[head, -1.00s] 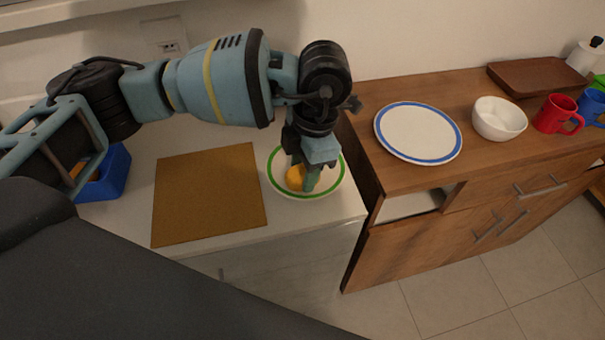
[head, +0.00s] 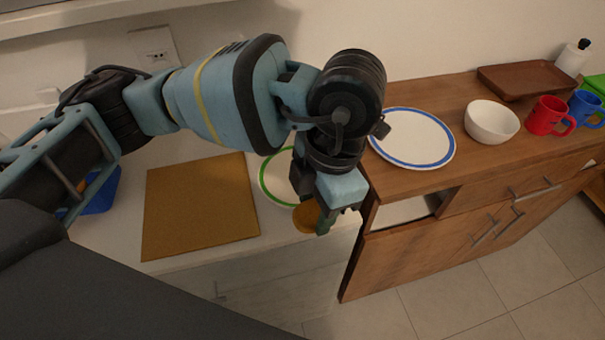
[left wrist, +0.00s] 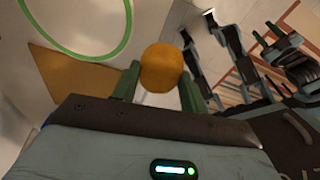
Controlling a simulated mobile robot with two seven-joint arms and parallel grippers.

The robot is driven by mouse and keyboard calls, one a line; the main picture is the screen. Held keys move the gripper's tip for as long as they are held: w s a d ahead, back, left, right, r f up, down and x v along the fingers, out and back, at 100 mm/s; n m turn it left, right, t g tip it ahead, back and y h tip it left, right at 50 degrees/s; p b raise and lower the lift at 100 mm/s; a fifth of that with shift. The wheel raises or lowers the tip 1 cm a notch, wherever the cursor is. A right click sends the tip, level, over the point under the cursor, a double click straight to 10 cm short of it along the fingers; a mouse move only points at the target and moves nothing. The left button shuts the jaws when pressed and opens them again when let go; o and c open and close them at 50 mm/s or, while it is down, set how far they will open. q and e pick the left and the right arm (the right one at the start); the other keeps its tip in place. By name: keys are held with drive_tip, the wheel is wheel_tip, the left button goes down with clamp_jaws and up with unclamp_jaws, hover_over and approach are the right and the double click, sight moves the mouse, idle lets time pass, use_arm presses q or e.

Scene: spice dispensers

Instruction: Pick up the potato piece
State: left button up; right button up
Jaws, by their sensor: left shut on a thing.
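The potato piece (head: 305,218), round and yellow-orange, is held between the fingers of my left gripper (head: 322,218). In the left wrist view the potato piece (left wrist: 161,68) sits between the two green fingertips (left wrist: 158,84), which are shut on it. The gripper holds it above the front edge of the white counter, off the green-rimmed plate (head: 272,190). The gripper and wrist hide part of that plate in the head view. My right gripper does not show clearly in the head view.
A brown board (head: 200,207) lies left of the plate. A blue container (head: 98,197) is partly hidden behind my arm. On the wooden cabinet to the right are a blue-rimmed plate (head: 413,138), a white bowl (head: 491,122), a red mug (head: 548,117), a blue mug (head: 586,108) and a brown tray (head: 528,78).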

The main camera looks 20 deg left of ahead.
use_arm(q)
drive_tip(key=s+d, duration=0.4)
drive_tip(key=s, duration=0.1)
drive_tip(key=shift+s+r, duration=0.15)
drive_tip(key=shift+r, duration=0.15)
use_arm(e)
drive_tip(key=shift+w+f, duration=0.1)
use_arm(q)
drive_tip(key=shift+f, duration=0.1)
